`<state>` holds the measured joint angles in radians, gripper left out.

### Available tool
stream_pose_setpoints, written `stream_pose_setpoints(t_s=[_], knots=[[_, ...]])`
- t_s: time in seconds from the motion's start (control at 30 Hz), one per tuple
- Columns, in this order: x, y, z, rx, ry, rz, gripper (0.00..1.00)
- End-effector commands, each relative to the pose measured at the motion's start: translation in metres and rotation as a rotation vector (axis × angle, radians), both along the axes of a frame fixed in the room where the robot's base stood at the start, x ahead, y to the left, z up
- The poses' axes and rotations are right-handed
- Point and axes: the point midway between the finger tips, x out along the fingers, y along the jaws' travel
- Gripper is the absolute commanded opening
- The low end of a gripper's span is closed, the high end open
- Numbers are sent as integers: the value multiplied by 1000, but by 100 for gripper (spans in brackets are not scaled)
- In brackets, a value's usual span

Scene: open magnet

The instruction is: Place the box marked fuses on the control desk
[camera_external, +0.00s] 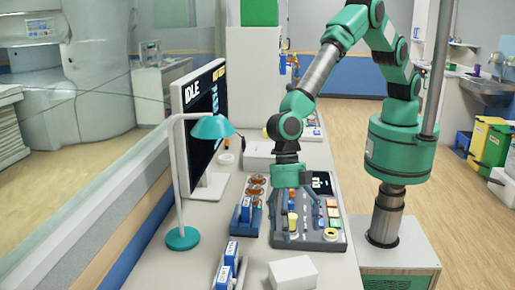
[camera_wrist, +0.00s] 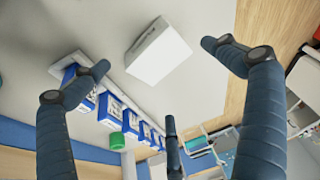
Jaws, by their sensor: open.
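I cannot read the mark "fuses" on any box. A plain white box (camera_external: 292,272) lies on the control desk (camera_external: 190,262) at the front edge of the picture. A similar white box shows in the wrist view (camera_wrist: 158,52), between and beyond my fingertips. My gripper (camera_external: 292,212) hangs over the control panel with its fingers spread and empty. In the wrist view its dark blue fingers (camera_wrist: 155,60) stand wide apart, touching no box. Another white box (camera_external: 258,154) lies farther back, beyond the panel.
A control panel (camera_external: 333,236) with buttons lies under my gripper. Blue-and-white boxes (camera_external: 226,268) stand in holders to its left; several show in the wrist view (camera_wrist: 112,110). A teal lamp (camera_external: 182,237) and a monitor (camera_external: 201,120) stand at the left.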

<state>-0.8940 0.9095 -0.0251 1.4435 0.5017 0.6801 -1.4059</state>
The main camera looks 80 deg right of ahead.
Motion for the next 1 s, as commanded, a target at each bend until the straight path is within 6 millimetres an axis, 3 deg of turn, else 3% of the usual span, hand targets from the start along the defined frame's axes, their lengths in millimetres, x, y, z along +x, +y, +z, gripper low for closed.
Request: stream_pose_setpoints(t_s=[0.3, 0.47, 0.67, 1.0], knots=[[1, -1, 1, 0, 0, -2, 100], [9, -10, 15, 2, -2, -24, 100], [32, -43, 59, 1, -3, -104, 100], [75, -146, 167, -2, -4, -327, 100]])
